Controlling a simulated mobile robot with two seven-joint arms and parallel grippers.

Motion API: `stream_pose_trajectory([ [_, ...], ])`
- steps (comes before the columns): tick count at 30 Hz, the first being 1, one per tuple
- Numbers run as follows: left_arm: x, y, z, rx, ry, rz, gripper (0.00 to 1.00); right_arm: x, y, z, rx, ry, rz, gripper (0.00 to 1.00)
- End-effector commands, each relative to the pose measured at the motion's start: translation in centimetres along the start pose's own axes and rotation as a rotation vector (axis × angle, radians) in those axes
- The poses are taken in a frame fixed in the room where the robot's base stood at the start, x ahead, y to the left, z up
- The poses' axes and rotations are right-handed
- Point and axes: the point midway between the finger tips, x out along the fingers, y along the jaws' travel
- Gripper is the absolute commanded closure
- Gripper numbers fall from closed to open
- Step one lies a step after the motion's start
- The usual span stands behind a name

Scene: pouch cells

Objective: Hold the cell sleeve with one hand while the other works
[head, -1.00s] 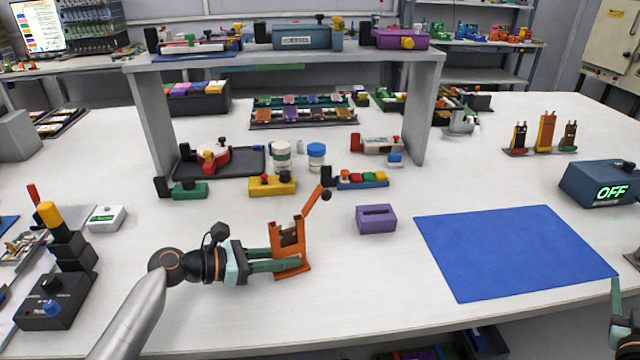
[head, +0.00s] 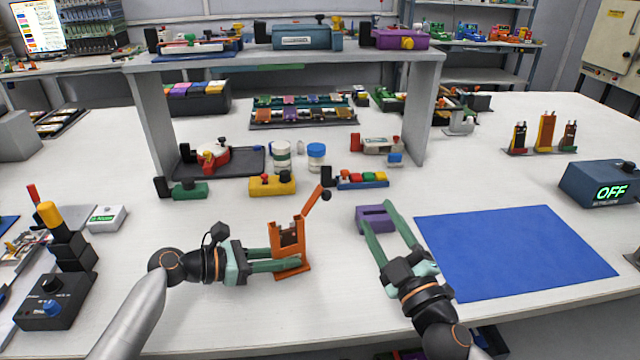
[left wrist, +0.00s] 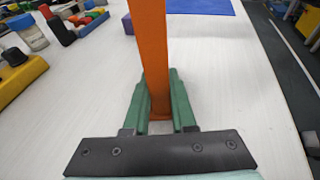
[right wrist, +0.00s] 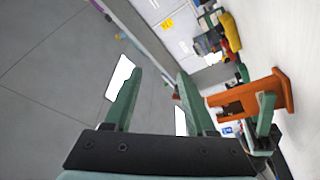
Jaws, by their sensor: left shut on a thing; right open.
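The orange cell sleeve (head: 290,245) stands upright on the table at front centre, an orange arm with a dark knob rising from its upper right. My left gripper (head: 285,262) is shut on its lower part from the left. In the left wrist view the sleeve (left wrist: 150,60) rises between the green fingers. My right gripper (head: 377,212) is open and empty, its fingers overlapping a purple slotted block (head: 375,226) in the head view. The right wrist view shows no block between the fingers, and the sleeve (right wrist: 235,98) stands to their right.
A blue mat (head: 515,250) lies bare at right, beside a box reading OFF (head: 600,185). A yellow block (head: 272,185) and a block with coloured buttons (head: 360,179) stand behind the sleeve. A grey shelf (head: 290,60) spans the back. A black control box (head: 50,305) is at left.

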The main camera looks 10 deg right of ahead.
Motion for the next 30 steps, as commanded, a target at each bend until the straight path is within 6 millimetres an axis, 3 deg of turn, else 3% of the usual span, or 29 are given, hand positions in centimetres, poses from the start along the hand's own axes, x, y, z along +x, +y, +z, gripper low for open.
stream_pose_trajectory([
  [3,0.0,0.0,-0.1,0.0,0.001,0.0,1.0,-0.1,-2.1,-2.6,-0.045,0.065,-0.043,0.44],
  [6,0.0,0.0,-0.1,0.0,0.001,0.0,1.0,-0.3,-3.1,-3.8,-0.067,0.095,-0.062,0.44],
  [13,0.0,0.0,-0.1,0.0,0.001,0.0,1.0,0.7,-3.7,-4.5,-0.078,0.111,-0.072,0.44],
  [30,0.0,0.0,-0.1,0.0,0.001,0.0,1.0,9.6,-4.3,-5.4,-0.076,0.109,-0.071,0.44],
])
